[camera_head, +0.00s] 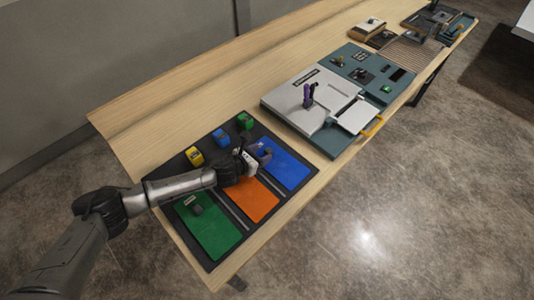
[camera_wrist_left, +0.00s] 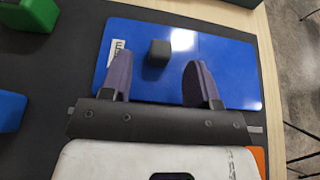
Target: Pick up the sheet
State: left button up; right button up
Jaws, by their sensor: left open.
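A blue sheet (camera_head: 288,172) lies flat on a black board (camera_head: 176,162), at the end nearer the console. An orange sheet (camera_head: 254,205) and a green sheet (camera_head: 215,238) lie beside it in a row. In the left wrist view the blue sheet (camera_wrist_left: 225,60) carries a small dark knob (camera_wrist_left: 158,53) and a white label. My left gripper (camera_head: 264,151) is open above the blue sheet. Its purple fingers (camera_wrist_left: 160,82) stand apart, with the knob appearing between and beyond them. Nothing is held. My right gripper is not in view.
Yellow (camera_head: 195,157), blue (camera_head: 221,138) and green (camera_head: 244,121) blocks stand along the board's back edge. A teal console (camera_head: 350,58) with a white panel and an upright purple piece (camera_head: 307,96) stands farther along the wooden table (camera_head: 180,108).

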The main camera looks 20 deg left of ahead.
aim_at(268, 151)
pick_arm(q)
jog(key=shift+x, duration=1.85)
jog(key=shift+c, duration=0.3)
jog(key=shift+r, duration=0.1)
grip_shut()
